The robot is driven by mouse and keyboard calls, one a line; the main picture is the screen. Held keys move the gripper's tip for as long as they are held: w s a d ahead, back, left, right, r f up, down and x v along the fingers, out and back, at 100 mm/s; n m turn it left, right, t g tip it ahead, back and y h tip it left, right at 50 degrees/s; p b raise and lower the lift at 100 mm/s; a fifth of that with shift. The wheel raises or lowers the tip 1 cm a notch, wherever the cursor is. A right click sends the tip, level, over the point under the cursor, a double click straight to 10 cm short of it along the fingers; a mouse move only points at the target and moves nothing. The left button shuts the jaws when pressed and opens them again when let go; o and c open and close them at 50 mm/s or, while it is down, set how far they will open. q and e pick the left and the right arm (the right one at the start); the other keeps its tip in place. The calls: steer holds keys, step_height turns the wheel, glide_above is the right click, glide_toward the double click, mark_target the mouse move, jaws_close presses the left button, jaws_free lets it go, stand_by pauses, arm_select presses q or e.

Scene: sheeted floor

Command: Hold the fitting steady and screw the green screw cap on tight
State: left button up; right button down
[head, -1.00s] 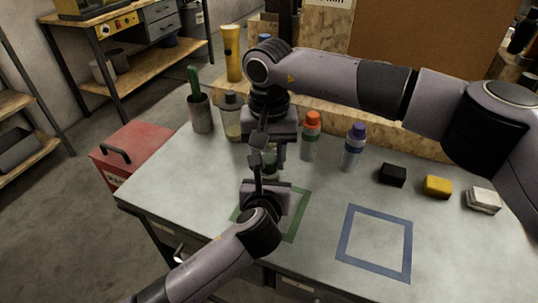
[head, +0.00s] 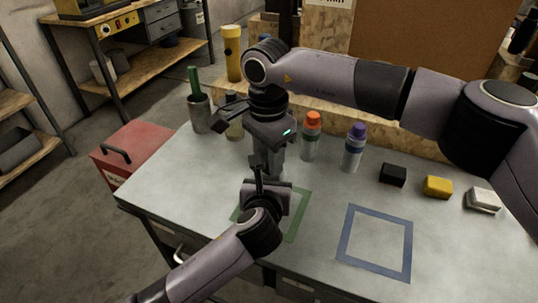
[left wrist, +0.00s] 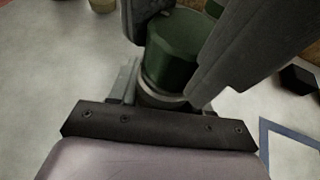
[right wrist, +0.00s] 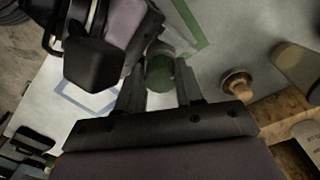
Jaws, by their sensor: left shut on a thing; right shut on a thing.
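The green screw cap (left wrist: 172,48) shows in the left wrist view as a dark green cylinder above a grey collar of the fitting (left wrist: 158,98). The cap also shows between the right gripper's fingers (right wrist: 158,82) in the right wrist view. My right gripper (head: 268,165) comes down from above and is shut on the cap. My left gripper (head: 259,182) reaches in from the front, lower down, and is shut on the fitting. In the head view the grippers hide the cap and most of the fitting. Thread engagement cannot be seen.
A green taped square (head: 297,226) lies under the grippers, a blue one (head: 344,234) to the right. Behind stand an orange-capped bottle (head: 310,142), a purple-capped bottle (head: 353,150) and a cup (head: 200,114). Black (head: 393,174), yellow (head: 437,186) and white blocks (head: 482,199) lie right.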

arm_select(q)
steer(key=shift+w+a, duration=0.1)
steer(key=shift+a, duration=0.1)
arm_select(e)
steer(key=m, duration=0.6)
steer(key=shift+d+m, duration=0.1)
steer(key=shift+m, duration=0.3)
steer(key=c, duration=0.6)
jaws_free()
steer(key=shift+c, duration=0.2)
arm_select(q)
steer(key=shift+d+r, duration=0.1)
steer(key=shift+d, duration=0.05)
arm_select(e)
steer(key=shift+r, duration=0.15)
step_height(320, 180, up, 12)
steer(key=shift+w, duration=0.2)
arm_select(q)
steer(key=o, duration=1.1)
steer(key=shift+o, duration=1)
